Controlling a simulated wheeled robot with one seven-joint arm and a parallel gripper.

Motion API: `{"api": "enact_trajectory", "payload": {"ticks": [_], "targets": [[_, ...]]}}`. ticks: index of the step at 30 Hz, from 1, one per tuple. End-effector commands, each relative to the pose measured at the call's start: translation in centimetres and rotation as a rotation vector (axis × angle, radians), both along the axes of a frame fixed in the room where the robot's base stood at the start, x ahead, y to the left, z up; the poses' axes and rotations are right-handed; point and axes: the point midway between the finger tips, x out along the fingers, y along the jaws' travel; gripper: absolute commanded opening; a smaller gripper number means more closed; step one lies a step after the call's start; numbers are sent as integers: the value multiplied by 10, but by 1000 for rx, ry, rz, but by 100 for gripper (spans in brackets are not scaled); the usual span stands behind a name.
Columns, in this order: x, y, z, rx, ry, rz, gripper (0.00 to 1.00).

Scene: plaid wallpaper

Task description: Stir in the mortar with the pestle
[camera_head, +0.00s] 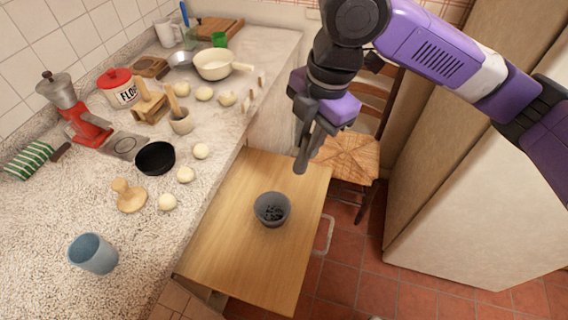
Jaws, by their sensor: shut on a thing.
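The mortar (265,219) is a small dark grey bowl on the pull-out wooden board (230,245). Dark bits lie in its bottom. My gripper (311,123) is above and behind the mortar, slightly to its right, shut on the dark grey pestle (301,161). The pestle points down and a little to the left. Its rounded lower end appears apart from the mortar, above and behind its rim. The upper part of the pestle is hidden by the fingers.
The speckled counter (60,210) on the left holds a blue cup (93,254), a black bowl (155,158), several dough balls and a cream pan (213,65). A woven-seat chair (348,156) stands behind the board. A beige cabinet (470,205) is at right. The board around the mortar is clear.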

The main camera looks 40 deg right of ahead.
Motion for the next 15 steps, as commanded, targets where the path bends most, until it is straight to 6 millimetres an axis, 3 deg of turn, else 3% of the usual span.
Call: {"api": "enact_trajectory", "payload": {"ticks": [1, 6, 15], "targets": [[2, 18, -11, 9, -13, 67, 0], [7, 52, -34, 10, -54, 209, 0], [8, 61, -47, 8, -66, 250, 0]]}}
